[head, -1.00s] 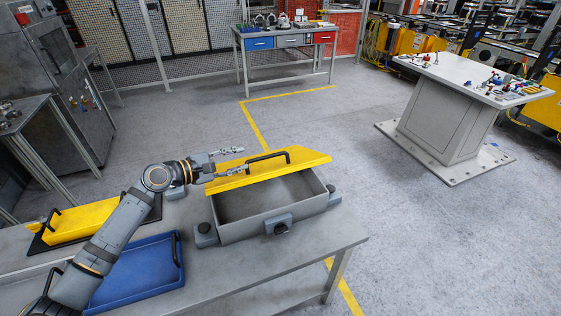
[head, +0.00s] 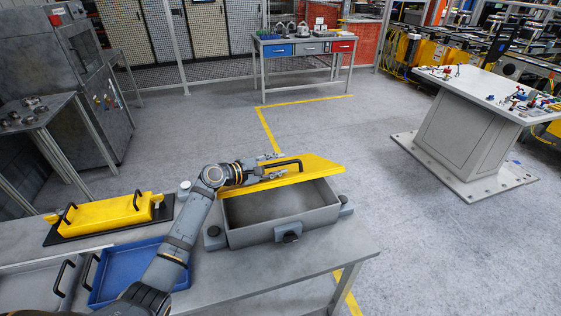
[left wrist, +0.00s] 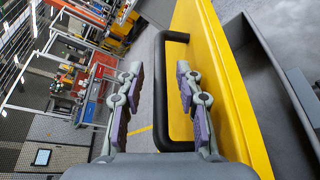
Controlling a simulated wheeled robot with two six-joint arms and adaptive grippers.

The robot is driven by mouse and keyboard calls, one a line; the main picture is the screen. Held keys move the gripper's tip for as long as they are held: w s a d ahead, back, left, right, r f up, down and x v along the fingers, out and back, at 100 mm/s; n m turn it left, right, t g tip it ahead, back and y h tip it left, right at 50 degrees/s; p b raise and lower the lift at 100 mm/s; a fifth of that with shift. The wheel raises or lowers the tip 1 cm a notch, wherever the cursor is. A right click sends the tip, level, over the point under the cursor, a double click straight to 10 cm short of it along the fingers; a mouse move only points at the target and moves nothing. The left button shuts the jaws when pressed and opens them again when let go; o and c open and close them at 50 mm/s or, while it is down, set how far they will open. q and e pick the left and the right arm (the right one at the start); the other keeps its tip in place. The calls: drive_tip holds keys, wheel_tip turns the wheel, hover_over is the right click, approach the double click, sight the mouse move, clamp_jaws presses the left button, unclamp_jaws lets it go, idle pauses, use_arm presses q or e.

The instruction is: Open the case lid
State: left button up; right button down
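The grey case (head: 262,233) sits on the near table with its inside exposed toward me. Its yellow lid (head: 320,164) is raised and tilted along the far side of the case, with a black handle (head: 300,163) on it. My left gripper (head: 274,165) is at the left part of this handle. In the left wrist view the black handle (left wrist: 163,95) lies between the two spread fingers of the left gripper (left wrist: 158,80), with gaps beside it, and the yellow lid (left wrist: 215,90) is just to the right. My right gripper is not in view.
A yellow lidded box (head: 105,214) on a black mat and a blue tray (head: 125,272) are left of the case. A grey tray (head: 30,287) is at the near left. A white pedestal table (head: 465,130) stands at the right; open floor lies beyond the case.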

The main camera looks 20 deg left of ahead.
use_arm(q)
drive_tip(key=shift+w+d+f, duration=0.1)
drive_tip(key=shift+w+d, duration=0.25)
drive_tip(key=shift+w, duration=0.05)
clamp_jaws()
